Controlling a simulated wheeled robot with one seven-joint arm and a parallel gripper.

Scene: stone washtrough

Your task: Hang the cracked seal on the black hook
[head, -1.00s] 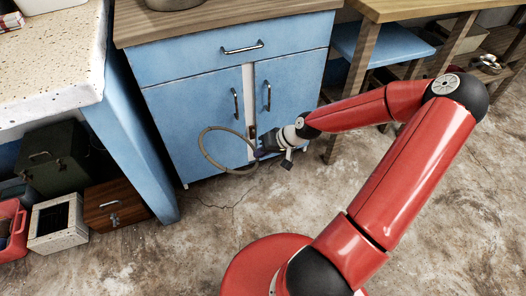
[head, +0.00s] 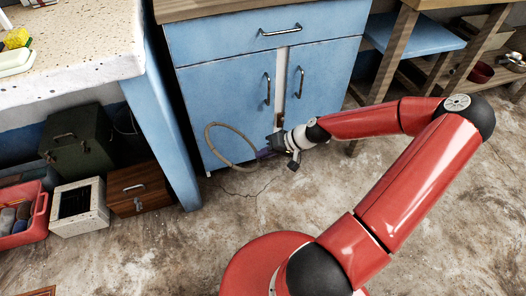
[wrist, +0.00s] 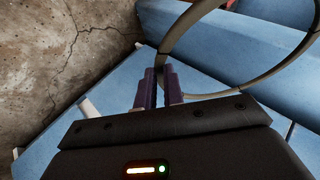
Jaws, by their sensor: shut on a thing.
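The seal is a large thin grey-beige ring (head: 207,138), held out to the left of my gripper (head: 264,153) in front of the blue cabinet's lower doors. In the wrist view the ring (wrist: 245,87) curves from the fingers up to the right and runs out of the picture. My gripper's purple fingers (wrist: 158,88) are closed on the ring's near edge. No crack can be made out on the ring at this size. I cannot make out a black hook in either view.
The blue cabinet (head: 230,82) stands close behind the ring. A speckled counter (head: 85,45) is at the left. Below it are a dark green box (head: 85,150), a white box (head: 78,222), a wooden box (head: 137,180) and a red basket (head: 35,225). The floor in front is clear.

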